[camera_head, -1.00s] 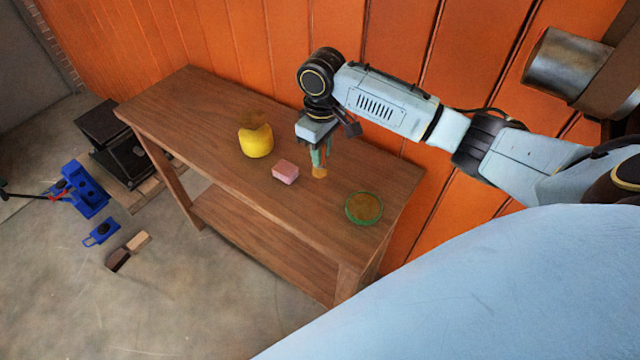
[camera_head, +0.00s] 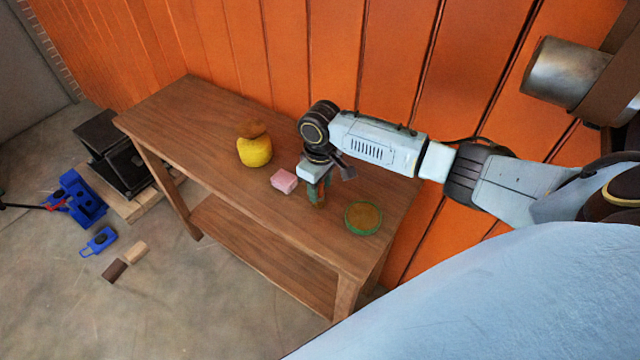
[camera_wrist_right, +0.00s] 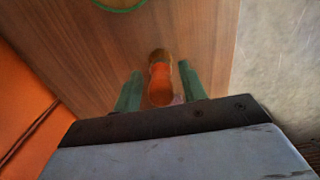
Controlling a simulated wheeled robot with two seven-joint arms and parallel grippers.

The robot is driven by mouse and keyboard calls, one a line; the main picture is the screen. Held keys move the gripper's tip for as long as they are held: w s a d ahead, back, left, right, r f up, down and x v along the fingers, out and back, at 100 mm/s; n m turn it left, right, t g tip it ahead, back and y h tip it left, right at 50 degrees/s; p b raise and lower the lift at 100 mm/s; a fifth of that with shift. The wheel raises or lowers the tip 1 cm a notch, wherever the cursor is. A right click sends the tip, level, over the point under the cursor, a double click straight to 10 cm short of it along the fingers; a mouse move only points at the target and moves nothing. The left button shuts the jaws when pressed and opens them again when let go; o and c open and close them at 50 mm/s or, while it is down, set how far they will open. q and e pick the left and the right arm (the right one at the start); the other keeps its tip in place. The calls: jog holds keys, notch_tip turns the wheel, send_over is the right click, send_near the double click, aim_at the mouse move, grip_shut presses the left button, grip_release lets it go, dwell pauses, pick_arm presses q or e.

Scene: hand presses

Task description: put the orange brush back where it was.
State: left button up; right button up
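The orange brush (camera_wrist_right: 160,82) stands between the two green fingers of my right gripper (camera_wrist_right: 160,90) in the wrist view. Thin gaps show on both sides of it, so the fingers are open around it, not closed on it. In the head view my right gripper (camera_head: 318,193) is low over the table (camera_head: 205,110), and the brush (camera_head: 320,203) is mostly hidden by the fingers. My left gripper is not in view.
A pink block (camera_head: 284,180) lies just left of the gripper. A green-rimmed round thing (camera_head: 363,218) lies to its right. A yellow pot (camera_head: 255,152) stands farther left. Blue tools (camera_head: 84,199) and small blocks (camera_head: 114,270) are on the floor. An orange wall (camera_head: 230,50) runs behind the table.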

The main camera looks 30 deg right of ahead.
jog(key=shift+r, duration=0.1)
notch_tip(320, 180, up, 12)
jog(key=shift+p, duration=0.45)
dwell(0.3)
